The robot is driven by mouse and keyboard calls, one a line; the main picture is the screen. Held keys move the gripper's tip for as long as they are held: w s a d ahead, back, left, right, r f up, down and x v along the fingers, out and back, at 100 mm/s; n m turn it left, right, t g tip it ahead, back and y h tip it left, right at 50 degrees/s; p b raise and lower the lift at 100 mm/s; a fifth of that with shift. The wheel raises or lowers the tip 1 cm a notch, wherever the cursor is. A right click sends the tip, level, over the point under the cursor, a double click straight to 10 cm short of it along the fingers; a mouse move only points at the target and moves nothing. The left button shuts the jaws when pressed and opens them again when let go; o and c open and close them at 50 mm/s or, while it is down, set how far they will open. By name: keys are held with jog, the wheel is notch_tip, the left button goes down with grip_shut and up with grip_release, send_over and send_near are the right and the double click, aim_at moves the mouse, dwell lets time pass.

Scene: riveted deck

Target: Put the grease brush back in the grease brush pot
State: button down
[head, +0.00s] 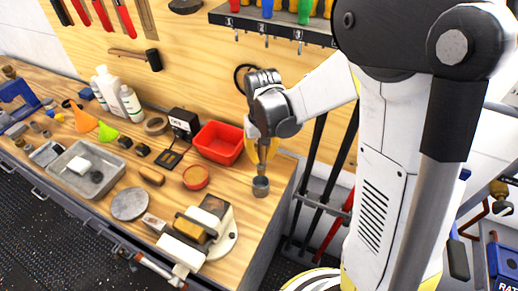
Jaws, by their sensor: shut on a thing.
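My gripper (264,141) hangs low over the right end of the wooden workbench, pointing down. It is shut on the grease brush, a narrow brownish thing (262,166) that shows below the fingers and is close to upright. The grease brush pot (260,188), a small grey cup, stands on the bench directly below it, near the right edge. The brush's lower end meets the pot's mouth in the picture. I cannot tell whether it is inside the rim or just above it. My wrist and fingers hide the brush's upper part.
A red bin (218,143) stands left of my gripper, with a round red tin (196,177) in front. A grinder-like machine (208,225) stands at the front. Long-handled tools (312,170) stand in a rack right of the bench. Bare wood surrounds the pot's left side.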

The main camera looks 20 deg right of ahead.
aim_at(261, 175)
jog(key=shift+s+a+f, duration=0.15)
jog(key=shift+s+f, duration=0.05)
jog(key=shift+f, duration=0.05)
jog(key=shift+f+b, duration=0.3)
jog(key=shift+b, duration=0.1)
notch_tip(261, 175, down, 8)
jog(key=b, duration=0.6)
jog(key=c, duration=1.3)
grip_release()
jog(key=shift+c, duration=0.2)
jog(key=shift+r, duration=0.1)
notch_tip(261, 175, up, 12)
jog(key=shift+f, duration=0.1)
